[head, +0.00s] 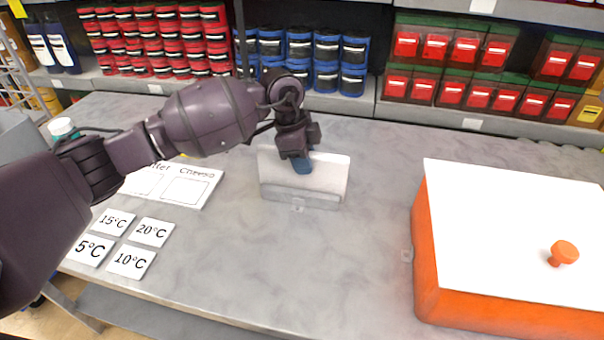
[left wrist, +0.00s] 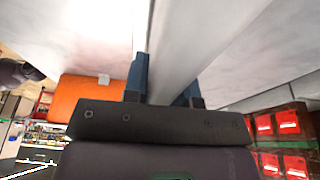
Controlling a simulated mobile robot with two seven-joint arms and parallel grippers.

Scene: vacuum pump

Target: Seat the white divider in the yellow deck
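The white divider (head: 335,172) is an upright pale plate standing on the grey table, its lower part behind a grey, see-through-looking base strip (head: 300,200). My left gripper (head: 302,163) is at its top edge, with one blue finger in front of its face. In the left wrist view, the two blue fingers (left wrist: 165,88) stand apart with a pale strip, likely the divider (left wrist: 190,55), between them. I cannot tell whether both fingers press on it. No yellow deck is clearly visible. My right gripper is not in view.
A large orange box (head: 480,303) with a white top and orange knob (head: 563,253) stands at the right. Temperature cards (head: 131,261) and a white labelled board (head: 172,190) lie at the left. Shelves with red and blue containers line the back. The table's front middle is clear.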

